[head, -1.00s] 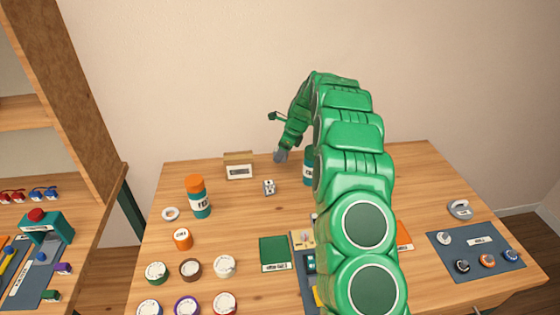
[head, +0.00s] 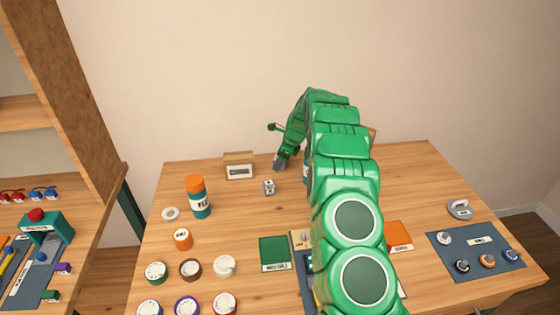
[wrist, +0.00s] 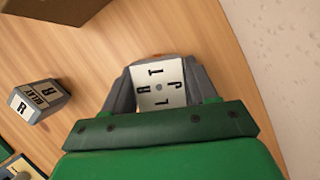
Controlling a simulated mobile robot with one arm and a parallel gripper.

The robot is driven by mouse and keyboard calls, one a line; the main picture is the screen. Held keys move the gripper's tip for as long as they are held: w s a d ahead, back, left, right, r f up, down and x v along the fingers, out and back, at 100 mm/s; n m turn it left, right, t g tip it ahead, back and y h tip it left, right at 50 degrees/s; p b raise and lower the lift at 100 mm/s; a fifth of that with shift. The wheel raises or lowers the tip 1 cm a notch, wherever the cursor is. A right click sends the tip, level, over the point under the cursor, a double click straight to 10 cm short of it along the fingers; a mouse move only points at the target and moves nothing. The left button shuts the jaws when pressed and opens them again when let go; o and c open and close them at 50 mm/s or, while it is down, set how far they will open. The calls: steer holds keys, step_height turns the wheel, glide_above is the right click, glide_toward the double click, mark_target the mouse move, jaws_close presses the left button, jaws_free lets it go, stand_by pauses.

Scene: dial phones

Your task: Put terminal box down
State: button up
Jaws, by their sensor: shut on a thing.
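The terminal box (wrist: 160,92) is a small block with a white lettered top face. It sits between the two grey fingers of my gripper (wrist: 162,84) in the wrist view, and the fingers are shut on its sides. In the head view, my gripper (head: 280,163) is low over the back middle of the table. The held box cannot be made out there, and I cannot tell whether it touches the wood. A small grey relay block (wrist: 38,101) stands apart to the left in the wrist view; it also shows in the head view (head: 269,187).
A cardboard box (head: 239,171) stands left of my gripper. An orange-capped bottle (head: 198,197) stands further left. Several round dials, a green mat (head: 274,252) and an orange mat (head: 399,236) lie nearer.

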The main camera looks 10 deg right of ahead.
steer(key=shift+f, duration=0.15)
steer(key=o, duration=1.2)
steer(key=v, duration=1.2)
steer(key=s+a+r+n+g, duration=0.15)
steer(key=s+r+n, duration=0.3)
steer(key=s, duration=0.45)
steer(key=s+a+r+n+h, duration=0.1)
steer(key=s+a+r+n, duration=0.2)
steer(key=s+r, duration=0.45)
steer(key=s+a+r+n+g, duration=0.15)
steer(key=s+r+n, duration=0.25)
steer(key=s, duration=0.7)
steer(key=s+d+n+h, duration=0.1)
steer(key=s+n, duration=0.2)
steer(key=s, duration=0.9)
steer(key=s+d+n+h, duration=0.1)
steer(key=s+n, duration=0.3)
steer(key=s, duration=0.7)
steer(key=s+d+f+n+h, duration=0.1)
steer(key=s+n, duration=0.3)
steer(key=s, duration=0.8)
steer(key=shift+s+d+g, duration=0.3)
steer(key=shift+s+d, duration=0.1)
steer(key=shift+d, duration=0.05)
